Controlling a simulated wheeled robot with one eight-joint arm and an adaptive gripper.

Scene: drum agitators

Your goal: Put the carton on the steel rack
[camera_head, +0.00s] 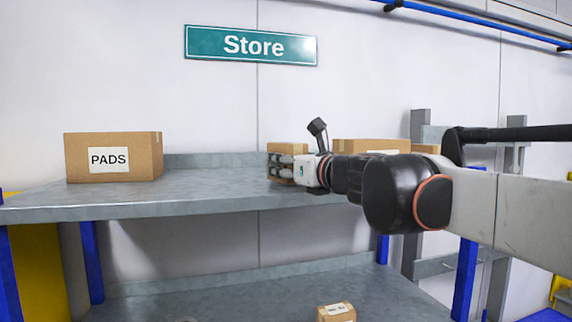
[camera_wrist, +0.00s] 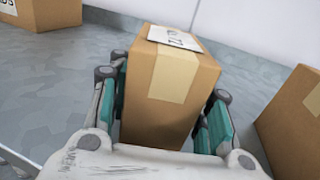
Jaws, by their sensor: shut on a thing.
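The steel rack (camera_head: 215,197) has a grey upper shelf with blue posts. A small brown carton (camera_wrist: 165,85) with a white label on top stands between the fingers of my gripper (camera_wrist: 165,115) in the wrist view. In the head view the carton (camera_head: 287,148) shows behind my gripper (camera_head: 287,166), over the middle of the upper shelf. My gripper is shut on the carton, with a teal-padded finger on each side. The carton's lower part is hidden, so I cannot tell whether it touches the shelf.
A carton marked PADS (camera_head: 114,157) stands at the shelf's left. Another carton (camera_head: 371,147) stands right of my gripper, partly hidden by my arm. A small carton (camera_head: 336,312) sits on the lower shelf (camera_head: 230,292). Bare shelf lies between PADS and my gripper.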

